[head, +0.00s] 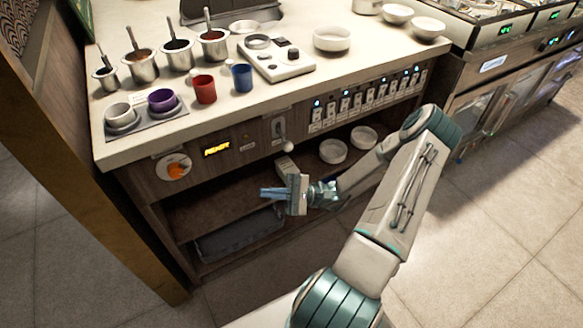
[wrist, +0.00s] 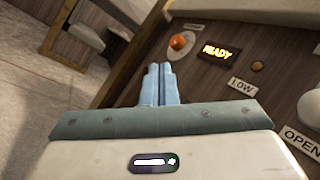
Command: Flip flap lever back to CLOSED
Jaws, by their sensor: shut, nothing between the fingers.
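The wrist view shows an OPEN label (wrist: 302,141) at the lower right edge, beside a pale part (wrist: 312,104) cut off by the frame. My gripper (head: 266,193) is shut and empty, its blue fingers together, below the lever in the head view and apart from it. The gripper also shows in the wrist view (wrist: 158,70).
An orange knob (head: 177,170) and a lit READY display (wrist: 217,51) are left of the lever, with a LOW label (wrist: 241,84). A row of switches (head: 365,98) runs to the right. Open shelves with bowls (head: 333,151) lie below. Cups and sauce pots (head: 143,67) stand above.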

